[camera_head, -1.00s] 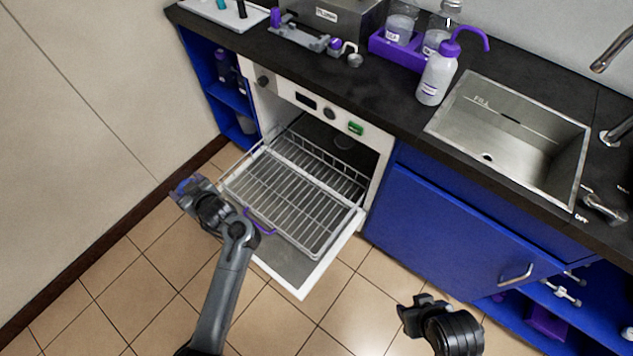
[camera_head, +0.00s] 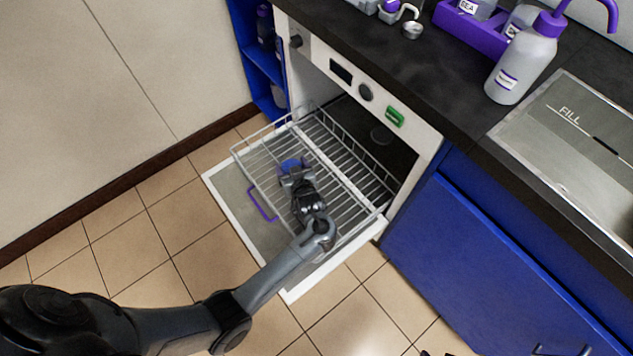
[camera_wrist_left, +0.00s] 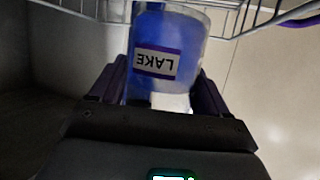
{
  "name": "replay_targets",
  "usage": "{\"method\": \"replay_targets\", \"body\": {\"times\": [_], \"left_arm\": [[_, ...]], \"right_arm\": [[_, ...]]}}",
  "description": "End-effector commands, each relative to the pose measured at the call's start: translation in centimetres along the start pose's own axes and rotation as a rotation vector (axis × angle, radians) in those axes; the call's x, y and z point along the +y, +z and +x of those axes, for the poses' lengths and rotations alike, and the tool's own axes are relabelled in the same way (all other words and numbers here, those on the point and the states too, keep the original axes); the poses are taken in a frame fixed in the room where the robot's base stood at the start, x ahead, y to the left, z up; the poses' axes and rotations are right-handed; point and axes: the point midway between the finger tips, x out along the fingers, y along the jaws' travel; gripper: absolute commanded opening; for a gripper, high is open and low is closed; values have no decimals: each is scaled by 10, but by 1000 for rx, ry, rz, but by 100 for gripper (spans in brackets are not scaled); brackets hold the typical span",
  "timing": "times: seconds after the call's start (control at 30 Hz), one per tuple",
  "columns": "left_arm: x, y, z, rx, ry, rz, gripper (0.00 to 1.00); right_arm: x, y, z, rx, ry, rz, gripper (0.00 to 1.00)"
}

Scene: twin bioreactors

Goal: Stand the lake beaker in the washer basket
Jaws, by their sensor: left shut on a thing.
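The lake beaker (camera_wrist_left: 172,50) is a clear blue-tinted vessel with a LAKE label, which reads upside down in the left wrist view. My left gripper (camera_head: 294,178) is shut on it. In the head view the beaker (camera_head: 291,165) shows as a small blue shape at the gripper's tip, over the washer basket. The washer basket (camera_head: 262,148) is a wire rack with a purple handle, pulled out over the open washer door. Its wires also show in the left wrist view (camera_wrist_left: 240,14). I cannot tell whether the beaker touches the basket. Only a dark sliver of my right gripper (camera_head: 428,353) shows.
The open washer door (camera_head: 232,204) lies under the basket. The basket's raised wire sides surround its floor, which looks otherwise empty. The dark counter (camera_head: 440,90) overhangs above, with a wash bottle (camera_head: 522,62) and the sink (camera_head: 560,125). A blue cabinet (camera_head: 470,250) stands to the right.

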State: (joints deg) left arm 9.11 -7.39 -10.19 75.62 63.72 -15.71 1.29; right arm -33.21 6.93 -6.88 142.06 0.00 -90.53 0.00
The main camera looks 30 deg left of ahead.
Motion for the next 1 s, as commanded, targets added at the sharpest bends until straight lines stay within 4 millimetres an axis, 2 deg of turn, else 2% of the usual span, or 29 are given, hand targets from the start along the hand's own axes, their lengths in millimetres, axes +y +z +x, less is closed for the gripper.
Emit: {"method": "replay_targets", "body": {"times": [0.03,0.3,0.57,0.73,1.0], "left_arm": [[0,8,3,1,1,0,44],[-2,41,15,1,1,0,44],[-1,59,22,1,2,-1,44],[-1,80,32,1,1,1,44],[-2,84,33,1,1,-2,44]], "right_arm": [[0,3,8,-2,0,0,43],[-1,10,30,-1,0,0,43],[-2,14,42,1,-1,0,43],[-2,19,58,1,-1,1,43],[-2,20,60,-1,-1,1,43]]}}
